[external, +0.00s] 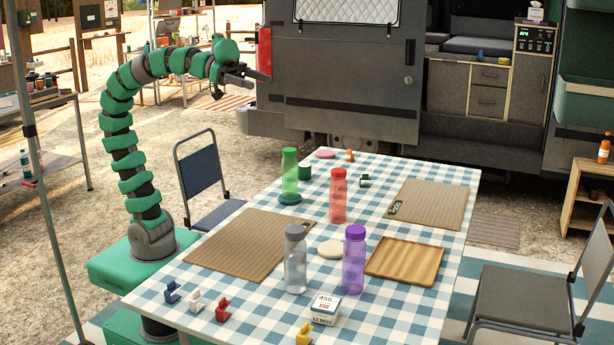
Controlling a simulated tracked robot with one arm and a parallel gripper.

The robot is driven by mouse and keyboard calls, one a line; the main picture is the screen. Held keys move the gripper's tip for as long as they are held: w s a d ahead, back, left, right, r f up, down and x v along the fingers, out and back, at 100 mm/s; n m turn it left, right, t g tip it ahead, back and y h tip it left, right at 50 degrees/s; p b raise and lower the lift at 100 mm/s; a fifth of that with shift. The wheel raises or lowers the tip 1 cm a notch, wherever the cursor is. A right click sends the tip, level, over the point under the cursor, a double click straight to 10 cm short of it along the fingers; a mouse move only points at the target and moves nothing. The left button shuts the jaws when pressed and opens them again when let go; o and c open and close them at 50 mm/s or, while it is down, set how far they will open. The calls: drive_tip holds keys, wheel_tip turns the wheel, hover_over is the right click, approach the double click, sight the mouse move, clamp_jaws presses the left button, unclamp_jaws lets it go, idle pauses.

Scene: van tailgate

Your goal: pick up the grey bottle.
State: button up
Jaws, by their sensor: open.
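The grey bottle (295,262) stands upright near the front middle of the checked table (390,322). It is see-through with a darker grey cap. A purple bottle (354,262) stands close to its right. A red bottle (338,198) and a green bottle (289,172) stand farther back. My gripper (236,84) is open and empty, held high above and beyond the table's far left side, well away from the grey bottle.
A ribbed mat (235,245) lies left of the grey bottle, a wooden tray (405,262) to the right. A pale round disc (330,249) lies just behind it. A small labelled box (325,309) and several small coloured pieces sit in front. Folding chairs stand at the left (198,165) and right (525,296).

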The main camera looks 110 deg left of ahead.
drive_tip(key=shift+c, duration=0.3)
drive_tip(key=w+d+f+g+p, duration=0.1)
drive_tip(key=w+d+f+p, duration=0.1)
drive_tip(key=w+d+f, duration=0.4)
drive_tip(key=w+d+f+g+p, duration=0.1)
drive_tip(key=d+f+p, duration=0.1)
drive_tip(key=d+f, duration=0.35)
drive_tip(key=y+p, duration=0.1)
drive_tip(key=p, duration=0.4)
approach(302, 238)
drive_tip(key=shift+w+a+f+n+b, duration=0.4)
drive_tip(key=shift+w+a+f+b, duration=0.1)
drive_tip(key=shift+w+a+f, duration=0.6)
drive_tip(key=shift+d+b+x, duration=0.2)
drive_tip(key=shift+b+x, duration=0.25)
drive_tip(key=shift+x, duration=1.2)
drive_tip(key=shift+d+b+x, duration=0.25)
drive_tip(key=shift+b+x, duration=0.2)
drive_tip(key=shift+x, duration=1.2)
drive_tip(key=shift+w+r, duration=0.1)
drive_tip(key=shift+r, duration=0.15)
